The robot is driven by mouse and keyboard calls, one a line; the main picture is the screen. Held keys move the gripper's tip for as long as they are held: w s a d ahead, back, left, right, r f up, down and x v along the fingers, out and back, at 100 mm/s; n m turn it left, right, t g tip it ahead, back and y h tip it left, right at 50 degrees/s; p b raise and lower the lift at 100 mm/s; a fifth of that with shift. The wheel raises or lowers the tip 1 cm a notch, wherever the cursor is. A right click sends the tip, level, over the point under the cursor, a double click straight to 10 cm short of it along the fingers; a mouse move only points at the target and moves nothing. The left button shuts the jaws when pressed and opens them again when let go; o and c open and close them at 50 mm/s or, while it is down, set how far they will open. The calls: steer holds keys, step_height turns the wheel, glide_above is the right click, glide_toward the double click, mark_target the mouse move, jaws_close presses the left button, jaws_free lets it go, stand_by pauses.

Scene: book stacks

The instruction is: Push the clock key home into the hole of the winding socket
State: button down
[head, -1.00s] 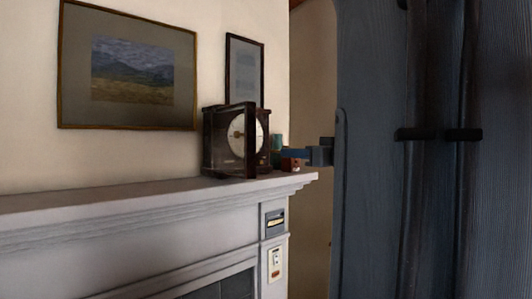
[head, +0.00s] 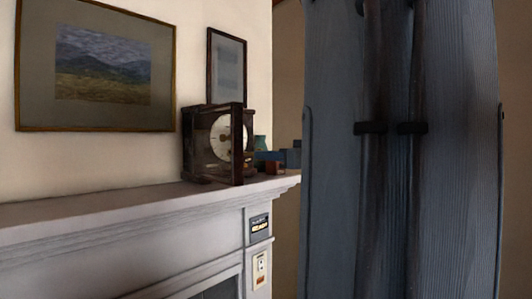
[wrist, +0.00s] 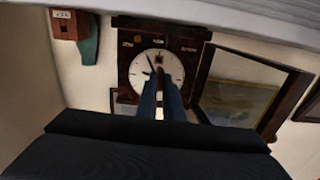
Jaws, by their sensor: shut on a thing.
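The dark wooden clock (head: 196,145) stands on the mantel with its glazed front door swung open. Its white dial (head: 220,138) faces right in the head view. In the wrist view, which is upside down, the dial (wrist: 176,62) is straight ahead. My gripper (wrist: 160,76) is in front of the dial, its blue fingers close together and shut. The clock key between them is hidden or too small to make out. A small dark spot (wrist: 159,57) on the dial beyond the fingertips may be the winding socket. I cannot tell whether the key touches it.
The open clock door (wrist: 250,88) stands to the right of my fingers in the wrist view. A teal vase (wrist: 89,42) and a small red-brown labelled box (wrist: 67,24) sit to the left. The white mantel (head: 110,205) is bare left of the clock. Framed pictures (head: 95,70) hang behind.

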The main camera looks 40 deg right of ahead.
mark_target(252, 154)
steer(key=shift+w+a+p, duration=0.2)
steer(key=shift+w+p, duration=0.1)
steer(key=shift+w, duration=2.5)
steer(key=shift+p, duration=1.35)
steer(key=shift+w+a+p, duration=0.15)
steer(key=shift+w+p, duration=0.2)
steer(key=shift+w, duration=1.5)
steer(key=c, duration=2.3)
jaws_free()
steer(key=o, duration=0.5)
